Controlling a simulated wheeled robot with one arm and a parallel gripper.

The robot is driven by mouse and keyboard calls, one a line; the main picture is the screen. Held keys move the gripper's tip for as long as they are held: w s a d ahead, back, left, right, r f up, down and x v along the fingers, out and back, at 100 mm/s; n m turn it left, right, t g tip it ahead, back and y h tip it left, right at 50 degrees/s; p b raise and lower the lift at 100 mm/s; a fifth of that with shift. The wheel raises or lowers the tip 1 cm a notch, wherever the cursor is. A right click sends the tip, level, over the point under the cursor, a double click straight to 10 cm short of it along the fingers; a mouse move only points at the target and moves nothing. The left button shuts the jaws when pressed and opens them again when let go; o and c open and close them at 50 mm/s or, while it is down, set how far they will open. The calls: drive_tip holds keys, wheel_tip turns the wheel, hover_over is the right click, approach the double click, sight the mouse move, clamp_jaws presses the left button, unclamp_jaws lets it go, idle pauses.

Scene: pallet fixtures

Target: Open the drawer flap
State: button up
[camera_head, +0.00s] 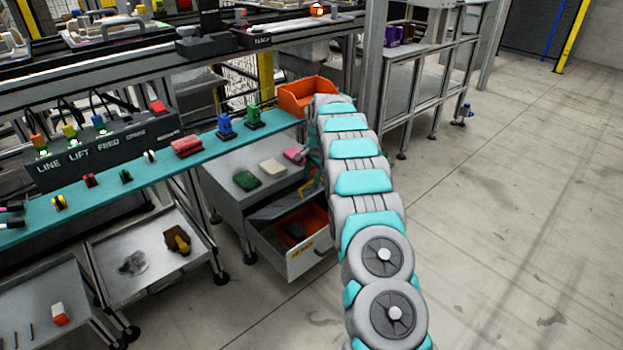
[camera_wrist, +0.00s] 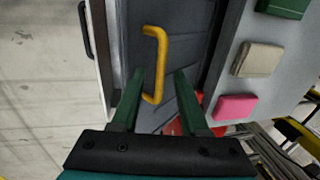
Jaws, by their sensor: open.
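The drawer (camera_head: 304,257) of a grey cabinet stands pulled out in the head view, with an orange interior and a dark object in it. A dark grey flap (camera_head: 280,206) lies along the drawer's back and left. In the wrist view the dark flap (camera_wrist: 133,35) carries a yellow bar handle (camera_wrist: 161,50). My gripper (camera_wrist: 159,74) is open, its two green fingers on either side of the handle's lower end as seen. I cannot tell whether they touch it.
Green, cream and pink blocks (camera_wrist: 237,107) lie on the cabinet top (camera_wrist: 222,85), right of the flap in the wrist view. A black handle (camera_wrist: 85,28) is on the drawer front. A teal shelf (camera_head: 130,173) stands behind. The floor right of my arm is clear.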

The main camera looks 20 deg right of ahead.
wheel_tip(320, 180, up, 8)
drive_tip(key=s, duration=0.1)
drive_tip(key=shift+s+d+f+b, duration=0.15)
drive_tip(key=shift+s+d+b, duration=0.1)
drive_tip(key=shift+b, duration=0.1)
drive_tip(key=shift+c, duration=0.3)
